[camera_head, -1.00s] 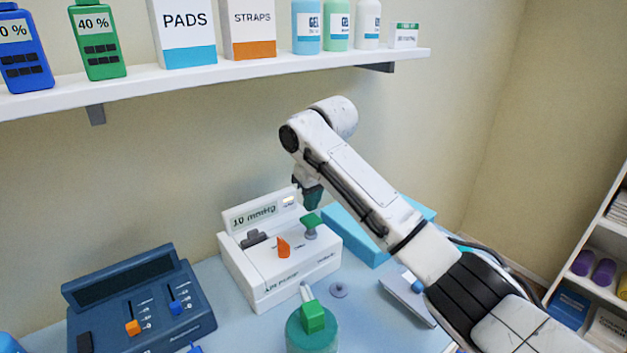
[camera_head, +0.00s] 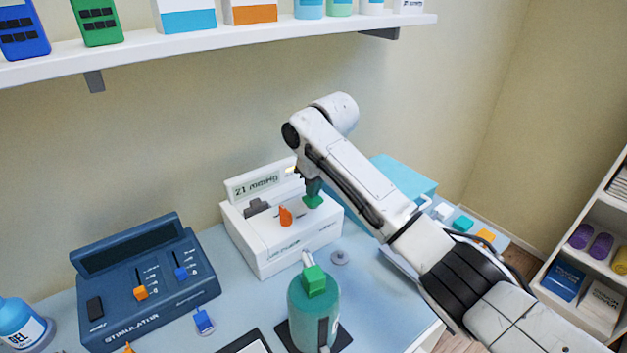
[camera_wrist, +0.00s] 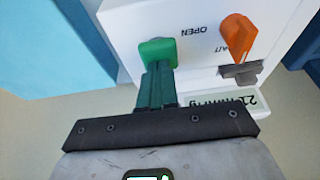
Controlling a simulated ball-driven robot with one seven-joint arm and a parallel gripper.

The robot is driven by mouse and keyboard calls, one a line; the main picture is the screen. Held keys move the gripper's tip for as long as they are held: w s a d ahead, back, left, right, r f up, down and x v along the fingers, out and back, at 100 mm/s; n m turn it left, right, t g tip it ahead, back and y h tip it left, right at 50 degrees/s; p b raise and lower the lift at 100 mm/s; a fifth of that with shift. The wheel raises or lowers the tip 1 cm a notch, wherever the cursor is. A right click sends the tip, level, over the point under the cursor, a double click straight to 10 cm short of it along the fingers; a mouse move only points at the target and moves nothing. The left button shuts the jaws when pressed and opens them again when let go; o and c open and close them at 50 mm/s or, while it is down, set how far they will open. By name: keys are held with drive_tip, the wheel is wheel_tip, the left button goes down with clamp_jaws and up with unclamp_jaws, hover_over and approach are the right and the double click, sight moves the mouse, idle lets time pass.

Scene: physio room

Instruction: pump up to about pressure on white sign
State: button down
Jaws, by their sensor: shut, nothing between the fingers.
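The white pressure unit (camera_head: 265,255) stands on the table, with an orange lever (camera_head: 286,216) on top. Its display (camera_head: 256,185) appears to read 21 mmHg; in the wrist view the display (camera_wrist: 232,103) is upside down and partly hidden. The green pump knob (camera_head: 312,202) sits low on the unit, with no stem visible; it also shows in the wrist view (camera_wrist: 158,51). My gripper (camera_head: 313,190) is shut and empty, its fingertips on or right against the knob. In the wrist view my gripper (camera_wrist: 157,72) meets the knob's edge. I cannot make out a white sign with a target.
A blue stimulator (camera_head: 150,285) stands left of the unit. A teal canister with a green top (camera_head: 314,310) stands in front. A light-blue box (camera_head: 405,178) is behind my arm. A white shelf (camera_head: 220,40) with bottles and boxes runs above.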

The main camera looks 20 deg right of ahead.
drive_tip(key=shift+s+f, duration=0.1)
drive_tip(key=shift+f, duration=0.3)
drive_tip(key=shift+r+p, duration=0.45)
drive_tip(key=shift+p, duration=0.1)
wheel_tip(320, 180, up, 4)
drive_tip(key=p, duration=0.3)
drive_tip(key=shift+f, duration=0.15)
wheel_tip(320, 180, up, 10)
drive_tip(key=b, duration=0.1)
hover_over(321, 211)
drive_tip(key=shift+f, duration=0.15)
